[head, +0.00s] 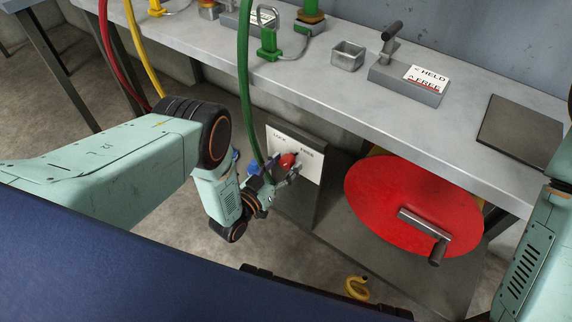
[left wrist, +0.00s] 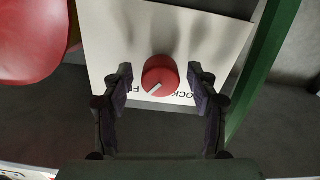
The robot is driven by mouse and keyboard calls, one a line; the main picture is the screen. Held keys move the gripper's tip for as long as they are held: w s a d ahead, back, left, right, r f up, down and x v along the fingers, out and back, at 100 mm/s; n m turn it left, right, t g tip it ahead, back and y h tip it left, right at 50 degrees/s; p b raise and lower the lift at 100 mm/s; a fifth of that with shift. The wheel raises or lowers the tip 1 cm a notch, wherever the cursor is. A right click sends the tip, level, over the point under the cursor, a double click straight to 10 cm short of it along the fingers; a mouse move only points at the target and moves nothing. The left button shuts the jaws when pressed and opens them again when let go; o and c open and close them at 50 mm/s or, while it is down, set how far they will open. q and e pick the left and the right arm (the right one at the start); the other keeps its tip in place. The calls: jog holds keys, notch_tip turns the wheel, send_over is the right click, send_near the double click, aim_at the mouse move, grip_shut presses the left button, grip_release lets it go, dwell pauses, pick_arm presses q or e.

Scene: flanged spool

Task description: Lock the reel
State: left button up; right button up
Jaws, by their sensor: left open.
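A red knob (head: 288,160) sits on a white plate (head: 309,165) marked LOCK and FREE, on the upright panel beside the reel. My left gripper (head: 277,172) is in front of the knob, fingers open. In the left wrist view the knob (left wrist: 160,76) lies between the spread fingertips, with a visible gap on both sides. Its white line points down-left, toward the word starting with F. The red reel flange (head: 405,205) with its crank handle (head: 425,223) stands right of the panel. My right gripper is out of view.
A green hose (head: 244,90) hangs past my left gripper and the plate's left edge. The bench (head: 330,95) above holds a lever block (head: 408,82) labelled HELD and FREE, a small metal bin (head: 348,56) and a dark flat plate (head: 520,130). A yellow hook (head: 357,287) is low in front.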

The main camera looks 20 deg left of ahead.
pick_arm(q)
jog(key=shift+w+d, duration=0.15)
jog(key=shift+w, duration=0.3)
jog(key=shift+c, duration=0.3)
jog(key=c, duration=1.1)
jog(key=shift+n, duration=0.3)
jog(key=n+b, duration=0.1)
jog(key=n, duration=0.5)
jog(key=n+b, duration=0.1)
jog(key=n, duration=0.2)
jog(key=shift+n, duration=2.1)
